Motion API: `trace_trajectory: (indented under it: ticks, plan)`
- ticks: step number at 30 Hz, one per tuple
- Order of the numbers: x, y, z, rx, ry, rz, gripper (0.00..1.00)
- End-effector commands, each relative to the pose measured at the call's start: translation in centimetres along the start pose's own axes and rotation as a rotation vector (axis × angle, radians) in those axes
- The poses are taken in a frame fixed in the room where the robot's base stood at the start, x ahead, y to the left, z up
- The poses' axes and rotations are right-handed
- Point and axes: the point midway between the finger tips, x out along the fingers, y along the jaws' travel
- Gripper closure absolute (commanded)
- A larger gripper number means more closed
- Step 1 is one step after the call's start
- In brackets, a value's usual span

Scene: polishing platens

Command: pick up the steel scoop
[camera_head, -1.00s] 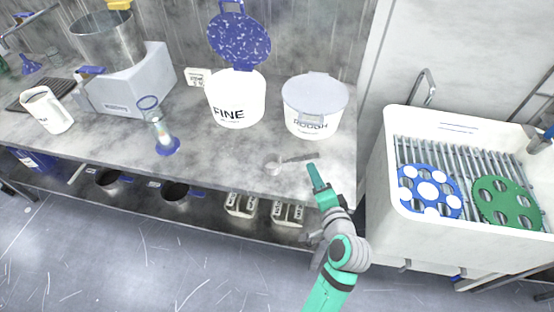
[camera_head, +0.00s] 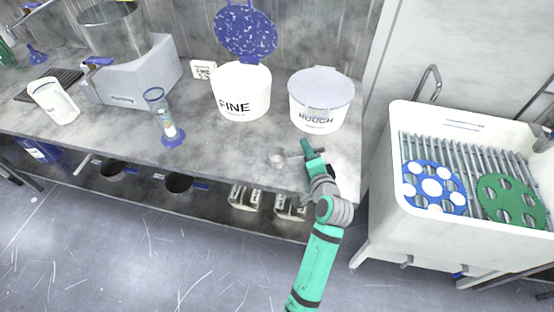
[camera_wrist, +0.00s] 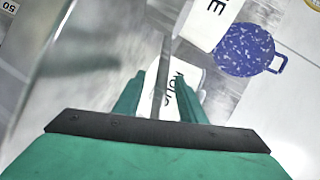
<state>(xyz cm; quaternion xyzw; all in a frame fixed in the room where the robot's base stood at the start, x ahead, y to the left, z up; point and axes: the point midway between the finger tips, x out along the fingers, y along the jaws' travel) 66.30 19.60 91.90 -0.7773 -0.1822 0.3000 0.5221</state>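The steel scoop (camera_head: 277,158) lies on the grey counter in front of the tub marked ROUGH. Its bowl shows left of my gripper, and the gripper partly covers its handle in the head view. My gripper (camera_head: 308,152) is low over the counter at the handle. In the wrist view a narrow steel strip (camera_wrist: 161,80), which looks like the scoop's handle, runs between the two green fingers of my gripper (camera_wrist: 160,95). The fingers are apart, with gaps beside the strip. I cannot tell how far the fingertips are above the counter.
The ROUGH tub (camera_head: 320,100), with its lid on, stands just behind my gripper. The FINE tub (camera_head: 241,92) has its blue lid raised. A glass cylinder (camera_head: 163,118) stands to the left. A white sink (camera_head: 400,215) with blue and green discs is at the right.

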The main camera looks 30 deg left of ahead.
Motion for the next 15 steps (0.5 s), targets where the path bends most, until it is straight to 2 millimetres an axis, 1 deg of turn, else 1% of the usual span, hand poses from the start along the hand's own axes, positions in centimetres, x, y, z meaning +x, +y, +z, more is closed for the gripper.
trace_trajectory:
  ticks: [6,7,8,9,11,12,15]
  plan:
    - [0.18,-0.09,0.22,-0.001,-0.003,-0.001,0.63]
    - [0.18,-0.1,0.24,-0.001,-0.003,-0.001,0.68]
    - [0.2,-0.13,0.29,-0.001,-0.004,-0.002,0.75]
    - [0.2,-0.13,0.31,-0.002,-0.005,-0.002,0.84]
    - [0.26,-0.2,0.47,-0.002,-0.007,-0.002,0.99]
    - [0.29,-0.23,0.54,-0.003,-0.008,-0.003,1.0]
    - [0.3,-0.26,0.56,-0.002,-0.008,-0.003,1.0]
